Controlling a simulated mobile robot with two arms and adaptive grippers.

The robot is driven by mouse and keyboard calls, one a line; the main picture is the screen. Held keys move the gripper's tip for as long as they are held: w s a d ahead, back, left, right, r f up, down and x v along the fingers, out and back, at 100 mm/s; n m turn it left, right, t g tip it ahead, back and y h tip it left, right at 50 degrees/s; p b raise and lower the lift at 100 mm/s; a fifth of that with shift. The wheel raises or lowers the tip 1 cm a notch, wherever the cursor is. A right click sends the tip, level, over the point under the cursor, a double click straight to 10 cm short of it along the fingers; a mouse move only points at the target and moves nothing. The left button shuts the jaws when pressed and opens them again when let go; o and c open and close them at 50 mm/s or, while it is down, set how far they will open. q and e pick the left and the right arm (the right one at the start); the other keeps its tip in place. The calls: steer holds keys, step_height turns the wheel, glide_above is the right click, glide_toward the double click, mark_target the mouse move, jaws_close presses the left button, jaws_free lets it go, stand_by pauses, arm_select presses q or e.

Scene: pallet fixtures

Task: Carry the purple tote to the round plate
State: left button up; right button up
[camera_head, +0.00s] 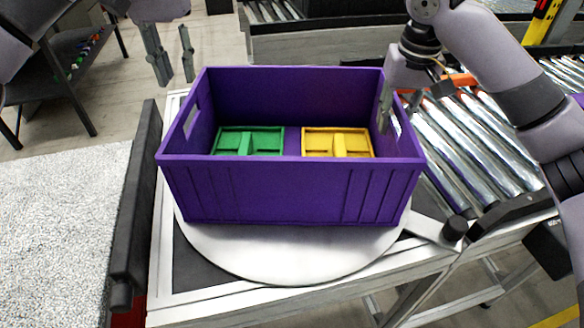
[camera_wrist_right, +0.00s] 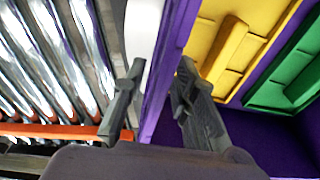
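The purple tote (camera_head: 285,195) rests upright on the round metal plate (camera_head: 290,262), covering its rear part. It holds a green block (camera_head: 248,141) and a yellow block (camera_head: 337,142), side by side on its floor. My left gripper (camera_head: 176,79) is open and empty, behind the tote's left rear corner and apart from it. My right gripper (camera_wrist_right: 161,64) is at the tote's right wall, one finger inside and one outside. In the right wrist view its fingers are spread with the wall between them, and the outer finger is apart from it.
A roller conveyor (camera_head: 475,145) with an orange part (camera_head: 455,82) lies right of the plate. A black bar (camera_head: 138,205) runs along the left edge of the plate's stand. A dark shelf (camera_head: 65,70) with small coloured pieces stands at the far left. Another conveyor lies behind.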

steer(key=r, duration=0.6)
steer(key=s+r, duration=0.1)
steer(key=r, duration=0.2)
steer(key=shift+r, duration=0.1)
